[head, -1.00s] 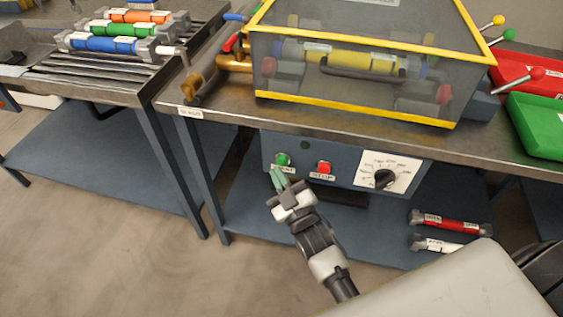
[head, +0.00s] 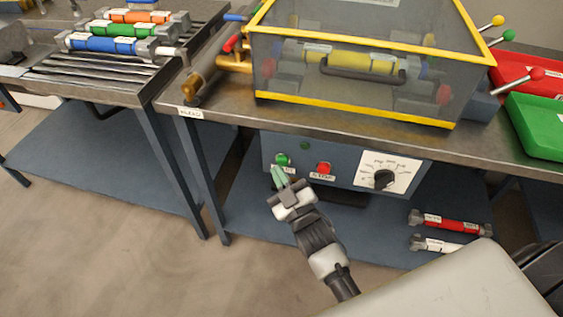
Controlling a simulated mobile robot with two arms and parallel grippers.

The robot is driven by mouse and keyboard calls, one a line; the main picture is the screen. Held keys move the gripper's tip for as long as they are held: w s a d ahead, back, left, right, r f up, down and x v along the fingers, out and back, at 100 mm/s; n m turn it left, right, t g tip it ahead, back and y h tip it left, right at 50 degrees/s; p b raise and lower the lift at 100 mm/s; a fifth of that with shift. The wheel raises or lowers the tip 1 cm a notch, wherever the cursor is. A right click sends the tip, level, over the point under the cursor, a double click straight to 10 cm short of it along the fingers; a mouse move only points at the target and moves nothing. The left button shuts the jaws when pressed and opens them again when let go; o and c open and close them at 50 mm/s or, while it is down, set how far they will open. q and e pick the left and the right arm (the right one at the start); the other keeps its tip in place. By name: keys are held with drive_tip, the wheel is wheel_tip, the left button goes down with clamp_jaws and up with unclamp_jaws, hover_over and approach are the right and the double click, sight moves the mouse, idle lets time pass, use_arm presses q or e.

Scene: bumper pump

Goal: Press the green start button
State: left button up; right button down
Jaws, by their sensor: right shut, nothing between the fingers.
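The green start button (head: 282,159) is on the left of the blue-grey control panel (head: 343,172) below the bench top. My right gripper (head: 278,171) is shut and empty, its fingertips just below the green button and over the label under it. I cannot tell whether the fingertips touch the panel. The button's face shows above the fingertips. My left gripper is not in view.
A red button (head: 324,168) sits to the right of the green one, then a black dial (head: 383,179). A yellow-edged clear guard box (head: 350,85) stands on the bench above. The lower shelf (head: 290,225) holds red and white cylinders at right.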

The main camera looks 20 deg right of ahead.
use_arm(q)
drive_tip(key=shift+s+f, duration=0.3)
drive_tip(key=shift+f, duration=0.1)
use_arm(e)
drive_tip(key=shift+w+d, duration=0.1)
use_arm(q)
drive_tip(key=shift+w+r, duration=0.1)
use_arm(e)
drive_tip(key=shift+w+d, duration=0.3)
drive_tip(key=shift+w, duration=0.15)
drive_tip(key=shift+s, duration=0.1)
idle(0.5)
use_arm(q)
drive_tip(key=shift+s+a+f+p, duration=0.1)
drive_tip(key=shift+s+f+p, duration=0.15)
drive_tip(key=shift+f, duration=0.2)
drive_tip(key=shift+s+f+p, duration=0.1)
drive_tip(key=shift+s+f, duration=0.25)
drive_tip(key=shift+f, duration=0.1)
use_arm(e)
drive_tip(key=shift+s+a, duration=0.55)
drive_tip(key=shift+s, duration=0.15)
